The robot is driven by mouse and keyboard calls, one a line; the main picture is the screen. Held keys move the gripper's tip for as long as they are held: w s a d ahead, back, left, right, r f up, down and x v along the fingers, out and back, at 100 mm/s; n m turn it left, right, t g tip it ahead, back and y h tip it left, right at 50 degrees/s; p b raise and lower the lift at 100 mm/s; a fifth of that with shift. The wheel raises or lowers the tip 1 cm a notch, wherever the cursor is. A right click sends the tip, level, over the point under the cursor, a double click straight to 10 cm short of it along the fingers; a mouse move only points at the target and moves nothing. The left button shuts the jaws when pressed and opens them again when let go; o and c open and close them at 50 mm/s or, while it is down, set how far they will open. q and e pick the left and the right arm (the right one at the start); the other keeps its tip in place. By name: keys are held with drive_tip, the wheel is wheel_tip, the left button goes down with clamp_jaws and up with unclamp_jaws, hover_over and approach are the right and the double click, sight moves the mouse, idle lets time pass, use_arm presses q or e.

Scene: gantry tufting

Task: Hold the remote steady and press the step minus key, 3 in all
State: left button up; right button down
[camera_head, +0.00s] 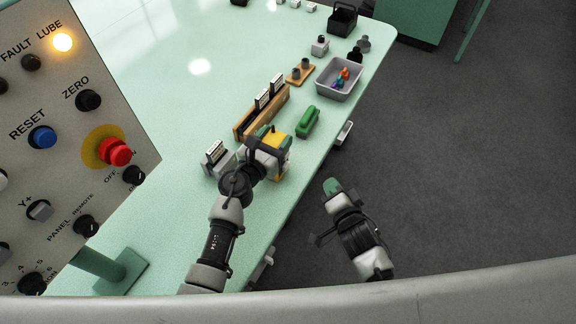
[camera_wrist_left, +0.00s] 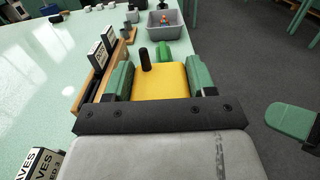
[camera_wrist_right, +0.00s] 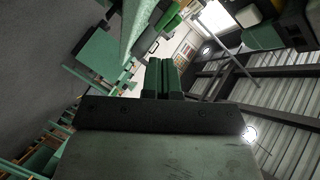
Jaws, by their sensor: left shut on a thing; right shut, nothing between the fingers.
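The yellow remote (camera_head: 286,143) is in my left gripper (camera_head: 272,143), over the front edge of the pale green table. In the left wrist view the remote (camera_wrist_left: 172,82) sits between the two green fingers, with a black stub standing up from its far end. I cannot make out the step minus key in any view. My right gripper (camera_head: 331,186) is shut and empty, off the table edge to the right of the remote and apart from it. Its green fingertips also show at the right of the left wrist view (camera_wrist_left: 291,121) and lie together in the right wrist view (camera_wrist_right: 161,76).
A control panel (camera_head: 60,140) with knobs and a red button stands at left. On the table (camera_head: 180,110) are a wooden rack (camera_head: 262,110) of cards, a green object (camera_head: 308,121), a grey bin (camera_head: 340,78) with small coloured parts, and a black basket (camera_head: 342,20). The floor at right is clear.

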drive_tip(key=shift+w+a, duration=0.8)
drive_tip(key=shift+a, duration=0.4)
drive_tip(key=shift+w+a, duration=0.8)
drive_tip(key=shift+a, duration=0.4)
drive_tip(key=shift+w+a, duration=0.8)
drive_tip(key=shift+a, duration=0.4)
drive_tip(key=shift+w+a, duration=0.1)
drive_tip(key=shift+w+a, duration=0.15)
drive_tip(key=shift+a, duration=0.1)
drive_tip(key=shift+w+a, duration=0.3)
drive_tip(key=shift+a, duration=0.15)
idle(0.3)
drive_tip(key=shift+s+d, duration=0.55)
drive_tip(key=shift+d, duration=0.2)
drive_tip(key=shift+s+d, duration=0.45)
drive_tip(key=shift+d, duration=0.25)
drive_tip(key=shift+s+d, duration=0.45)
drive_tip(key=shift+d, duration=0.25)
drive_tip(key=shift+s+d, duration=0.45)
drive_tip(key=shift+d, duration=0.25)
idle(0.4)
